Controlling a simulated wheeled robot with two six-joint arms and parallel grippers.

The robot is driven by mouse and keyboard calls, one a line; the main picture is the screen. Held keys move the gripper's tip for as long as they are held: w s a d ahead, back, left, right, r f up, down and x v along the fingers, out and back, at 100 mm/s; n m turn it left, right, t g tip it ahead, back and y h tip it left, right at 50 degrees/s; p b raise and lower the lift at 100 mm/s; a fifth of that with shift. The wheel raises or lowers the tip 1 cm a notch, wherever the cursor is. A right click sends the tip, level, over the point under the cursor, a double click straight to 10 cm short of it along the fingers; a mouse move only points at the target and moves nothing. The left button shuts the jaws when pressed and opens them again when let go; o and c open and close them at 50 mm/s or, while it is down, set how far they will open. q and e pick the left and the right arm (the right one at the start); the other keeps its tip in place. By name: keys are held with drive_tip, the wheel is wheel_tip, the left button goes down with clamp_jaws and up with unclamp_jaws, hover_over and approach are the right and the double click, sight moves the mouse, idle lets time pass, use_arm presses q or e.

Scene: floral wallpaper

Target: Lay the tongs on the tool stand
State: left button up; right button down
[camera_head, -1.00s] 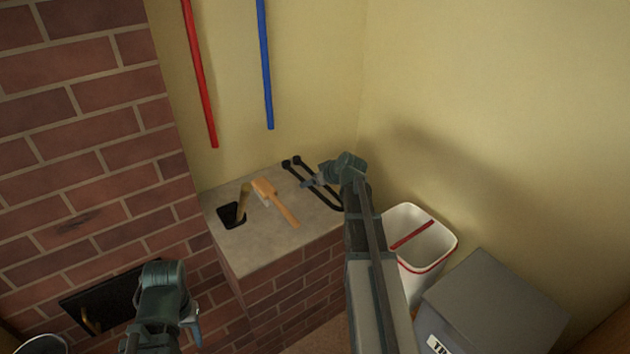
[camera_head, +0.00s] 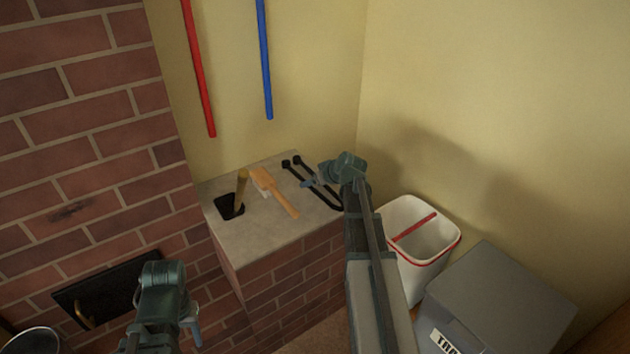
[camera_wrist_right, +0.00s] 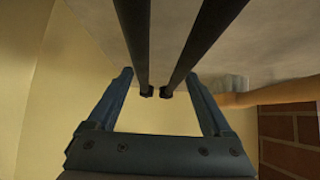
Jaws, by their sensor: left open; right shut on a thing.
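The black tongs (camera_head: 299,172), two long bars with rounded ends, are over the grey top of the brick-sided stand (camera_head: 262,237). I take this block for the tool stand. My right gripper (camera_head: 314,184) is shut on the tongs across their bars. In the right wrist view the two bars (camera_wrist_right: 140,40) run between its fingers (camera_wrist_right: 160,78). Whether the tongs touch the top is hard to tell. My left gripper (camera_head: 194,326) is open and empty, low in front of the brick wall; its fingers are partly hidden.
A wooden brush (camera_head: 276,192) and a black shovel (camera_head: 226,207) with a wooden handle lie on the stand left of the tongs. A white bin (camera_head: 432,265) and a grey box (camera_head: 505,300) stand to the right. Red (camera_head: 200,75) and blue (camera_head: 265,65) poles are behind.

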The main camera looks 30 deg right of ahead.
drive_tip(key=shift+f+b, duration=0.3)
drive_tip(key=shift+f, duration=0.05)
unclamp_jaws()
drive_tip(key=shift+s, duration=0.1)
drive_tip(key=p+v, duration=0.9)
drive_tip(key=v, duration=0.4)
drive_tip(key=shift+s+r, duration=0.2)
drive_tip(key=shift+r, duration=0.05)
